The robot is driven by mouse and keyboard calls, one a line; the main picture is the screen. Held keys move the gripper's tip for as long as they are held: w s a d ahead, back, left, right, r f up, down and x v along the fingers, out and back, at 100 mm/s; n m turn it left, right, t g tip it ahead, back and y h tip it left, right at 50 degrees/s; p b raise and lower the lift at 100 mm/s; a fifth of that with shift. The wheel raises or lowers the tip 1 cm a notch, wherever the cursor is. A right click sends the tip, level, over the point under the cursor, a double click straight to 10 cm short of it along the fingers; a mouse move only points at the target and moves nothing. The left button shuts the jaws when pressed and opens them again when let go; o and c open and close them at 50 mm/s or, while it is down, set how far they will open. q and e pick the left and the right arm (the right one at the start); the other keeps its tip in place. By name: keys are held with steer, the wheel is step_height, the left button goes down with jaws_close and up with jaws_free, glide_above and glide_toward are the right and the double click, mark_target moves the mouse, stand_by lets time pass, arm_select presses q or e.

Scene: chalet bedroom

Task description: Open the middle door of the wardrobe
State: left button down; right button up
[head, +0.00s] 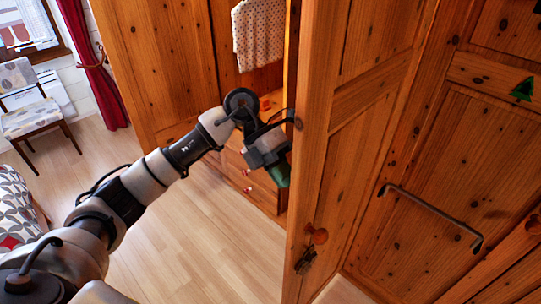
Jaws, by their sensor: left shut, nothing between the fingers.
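The wardrobe (160,70) is of knotty pine. A panelled door (369,135), which I take to be its middle door, stands swung out towards me, with a round wooden knob (318,236) and a dark metal latch (305,261) low near its edge. My left gripper (282,180) is shut and empty, at the left of this door's edge, in front of the opening. Its tip looks green and points down. I cannot tell whether it touches the door. My right gripper is not in view.
At the right is another pine panel (450,190) with a metal bar handle (430,216). A chair (30,110) stands far left; the wooden floor (200,240) is clear.

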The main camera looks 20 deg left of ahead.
arm_select(q)
steer(key=shift+s+d, duration=0.1)
steer(key=shift+d, duration=0.2)
steer(key=s+d+n+t, duration=0.1)
steer(key=s+d, duration=0.3)
steer(key=d, duration=0.8)
steer(key=shift+a, duration=0.1)
